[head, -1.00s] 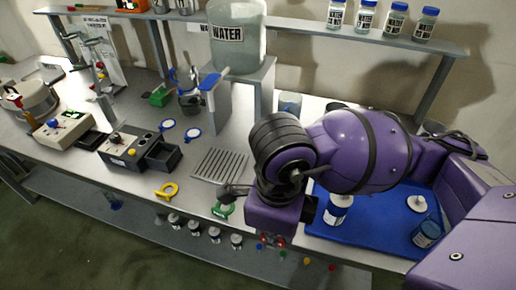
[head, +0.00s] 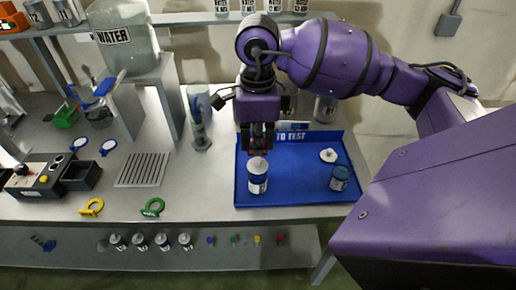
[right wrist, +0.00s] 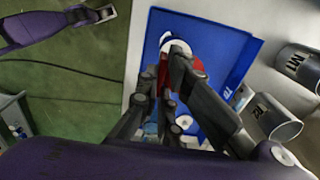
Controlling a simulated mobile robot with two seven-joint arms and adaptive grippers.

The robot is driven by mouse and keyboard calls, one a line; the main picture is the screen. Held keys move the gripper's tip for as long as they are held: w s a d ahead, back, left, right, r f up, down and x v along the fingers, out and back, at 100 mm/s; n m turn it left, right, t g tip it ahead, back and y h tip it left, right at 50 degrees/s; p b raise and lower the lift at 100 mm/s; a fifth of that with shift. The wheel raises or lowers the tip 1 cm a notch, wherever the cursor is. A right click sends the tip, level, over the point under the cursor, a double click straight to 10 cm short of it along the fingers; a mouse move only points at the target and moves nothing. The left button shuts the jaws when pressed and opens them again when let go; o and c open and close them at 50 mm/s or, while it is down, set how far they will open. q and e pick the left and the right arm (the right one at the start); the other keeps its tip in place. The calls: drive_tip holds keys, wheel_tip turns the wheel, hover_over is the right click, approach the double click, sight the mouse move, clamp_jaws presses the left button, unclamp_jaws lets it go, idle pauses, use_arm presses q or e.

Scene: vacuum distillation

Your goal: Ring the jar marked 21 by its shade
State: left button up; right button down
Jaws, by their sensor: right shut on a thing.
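My right gripper (head: 258,150) points down, just above a white-topped jar (head: 258,178) standing on the blue tray (head: 295,192). It is shut on a red thing (right wrist: 197,68), probably a ring, mostly hidden by the fingers. In the right wrist view the red lies close beside the white jar top (right wrist: 177,47); I cannot tell whether it is around it. The jar's number is unreadable. A yellow ring (head: 92,207) and a green ring (head: 153,207) lie at the bench's front edge. Part of my left arm shows in the right wrist view, its gripper (right wrist: 106,12) unclear.
A blue jar (head: 340,179) and a loose white lid (head: 328,155) are on the tray's right side. A grooved grey rack (head: 143,170) lies left of the tray. A large water tank (head: 123,40) stands behind. Several small jars stand on the lower shelf (head: 220,262).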

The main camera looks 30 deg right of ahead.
drive_tip(key=shift+f, duration=0.35)
drive_tip(key=shift+s+f+b, duration=0.1)
drive_tip(key=shift+f+b, duration=0.6)
drive_tip(key=shift+f, duration=1.1)
wheel_tip(320, 180, down, 2)
drive_tip(key=shift+f+b, duration=0.1)
drive_tip(key=shift+b, duration=0.5)
drive_tip(key=c, duration=2)
unclamp_jaws()
drive_tip(key=shift+o, duration=0.8)
